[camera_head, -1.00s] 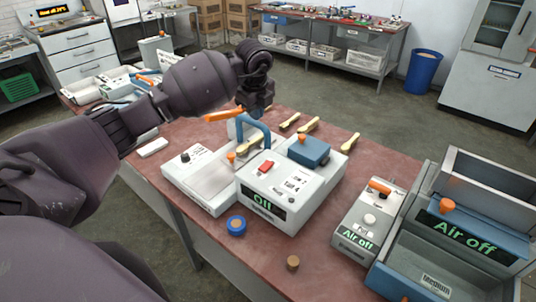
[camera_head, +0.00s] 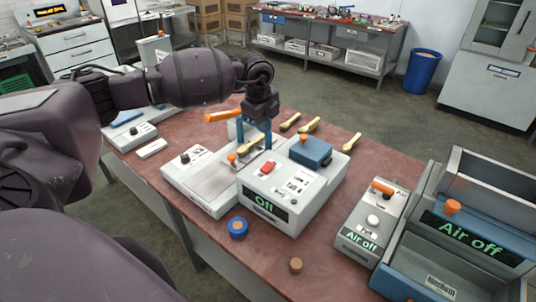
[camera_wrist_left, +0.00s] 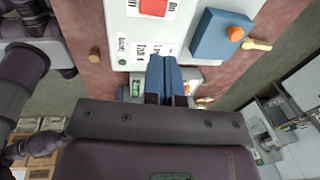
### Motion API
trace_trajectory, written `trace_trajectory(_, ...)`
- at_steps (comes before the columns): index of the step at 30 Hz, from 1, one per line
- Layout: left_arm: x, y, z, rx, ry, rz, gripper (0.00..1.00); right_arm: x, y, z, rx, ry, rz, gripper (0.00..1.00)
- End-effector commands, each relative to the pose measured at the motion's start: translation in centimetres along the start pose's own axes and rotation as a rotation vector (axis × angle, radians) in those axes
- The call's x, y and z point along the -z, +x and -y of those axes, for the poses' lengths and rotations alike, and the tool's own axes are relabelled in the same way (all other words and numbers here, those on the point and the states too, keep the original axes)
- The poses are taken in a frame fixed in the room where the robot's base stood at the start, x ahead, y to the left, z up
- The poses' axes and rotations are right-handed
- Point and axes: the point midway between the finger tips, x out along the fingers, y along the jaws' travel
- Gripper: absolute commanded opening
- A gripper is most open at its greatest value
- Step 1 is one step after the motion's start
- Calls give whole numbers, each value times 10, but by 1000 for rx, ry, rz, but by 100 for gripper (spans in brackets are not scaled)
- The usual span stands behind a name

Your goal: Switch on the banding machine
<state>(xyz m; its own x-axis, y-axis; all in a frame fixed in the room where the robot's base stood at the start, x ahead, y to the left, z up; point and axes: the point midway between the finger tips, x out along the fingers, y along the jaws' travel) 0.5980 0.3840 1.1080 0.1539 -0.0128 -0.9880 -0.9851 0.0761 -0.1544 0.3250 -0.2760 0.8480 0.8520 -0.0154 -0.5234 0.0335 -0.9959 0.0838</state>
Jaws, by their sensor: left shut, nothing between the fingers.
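The banding machine (camera_head: 290,190) is a white box on the red-brown table, with a dark front display reading "Off" in green. A red switch (camera_head: 267,168) sits on its top panel, and a blue block with an orange knob (camera_head: 310,150) is at its back right. The red switch (camera_wrist_left: 153,7) also shows at the top edge of the left wrist view.
Wooden spoons (camera_head: 309,125) lie behind the machine. A blue roll (camera_head: 238,227) and a small brown cylinder (camera_head: 296,265) are in front. A grey box reading "Air off" (camera_head: 372,222) and a larger blue-grey unit (camera_head: 460,235) stand at the right.

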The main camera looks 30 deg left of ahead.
Motion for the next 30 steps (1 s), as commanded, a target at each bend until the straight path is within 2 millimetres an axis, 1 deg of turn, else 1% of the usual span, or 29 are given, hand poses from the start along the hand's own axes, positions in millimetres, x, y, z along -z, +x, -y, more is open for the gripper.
trace_trajectory(5,1,13,0,-4,0,-1,0,2,-2,0,0,0,0,0)
trace_trajectory(8,0,28,0,-4,1,0,0,4,-3,0,0,0,1,0)
trace_trajectory(21,1,105,-1,-5,0,0,0,4,-11,-2,-1,0,19,0)
trace_trajectory(27,0,129,0,-2,0,0,0,3,-13,-2,-1,0,26,0)
trace_trajectory(30,0,135,0,-2,0,1,0,2,-13,-2,-1,0,30,0)
